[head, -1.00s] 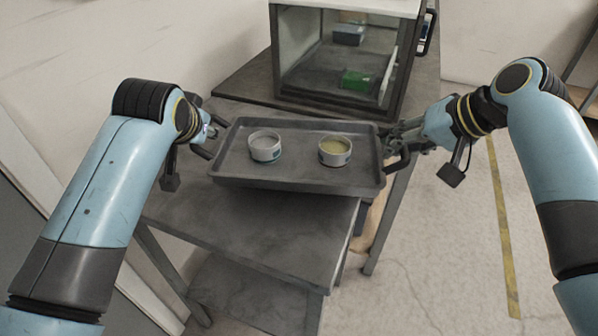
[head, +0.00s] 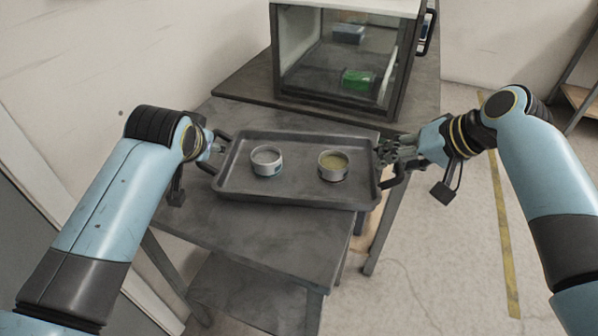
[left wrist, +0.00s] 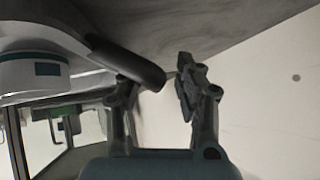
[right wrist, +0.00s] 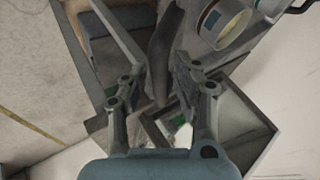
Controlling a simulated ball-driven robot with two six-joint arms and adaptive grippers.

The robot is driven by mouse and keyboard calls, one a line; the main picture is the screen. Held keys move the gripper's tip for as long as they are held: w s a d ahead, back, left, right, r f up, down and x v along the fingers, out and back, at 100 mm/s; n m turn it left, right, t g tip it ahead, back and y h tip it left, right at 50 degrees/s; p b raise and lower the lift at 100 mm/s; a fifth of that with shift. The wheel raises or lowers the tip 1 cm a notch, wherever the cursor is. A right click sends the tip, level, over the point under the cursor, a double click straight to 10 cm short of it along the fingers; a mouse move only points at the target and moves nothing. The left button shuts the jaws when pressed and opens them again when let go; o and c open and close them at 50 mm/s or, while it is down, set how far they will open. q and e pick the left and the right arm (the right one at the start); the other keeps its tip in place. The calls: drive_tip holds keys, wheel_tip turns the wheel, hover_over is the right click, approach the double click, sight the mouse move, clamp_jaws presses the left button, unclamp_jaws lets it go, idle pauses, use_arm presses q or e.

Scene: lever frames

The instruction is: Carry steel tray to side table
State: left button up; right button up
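The steel tray (head: 290,195) lies level on the grey side table (head: 265,240), its right end near the table's right edge. A white tin (head: 266,168) and a tin with yellowish contents (head: 333,173) stand upright in it. My left gripper (head: 216,152) is at the tray's left handle; in the left wrist view its fingers (left wrist: 158,88) are apart, with the dark handle (left wrist: 132,65) close to one finger. My right gripper (head: 385,152) is at the right handle (head: 393,180). In the right wrist view its fingers (right wrist: 160,78) are apart, with the handle (right wrist: 164,45) between them.
A glass-fronted cabinet (head: 335,60) with a green box (head: 357,79) inside stands on a darker surface behind the tray. A wall is at the left. Open floor (head: 450,260) with a yellow line lies to the right. Bare tabletop shows in front of the tray.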

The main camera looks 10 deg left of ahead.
use_arm(q)
drive_tip(key=shift+d, duration=0.1)
drive_tip(key=shift+s+r, duration=0.2)
use_arm(e)
drive_tip(key=shift+a, duration=0.1)
use_arm(q)
drive_tip(key=v, duration=0.6)
drive_tip(key=shift+s+r, duration=0.25)
drive_tip(key=shift+r, duration=0.05)
use_arm(e)
drive_tip(key=shift+s+r, duration=0.1)
drive_tip(key=v, duration=1.2)
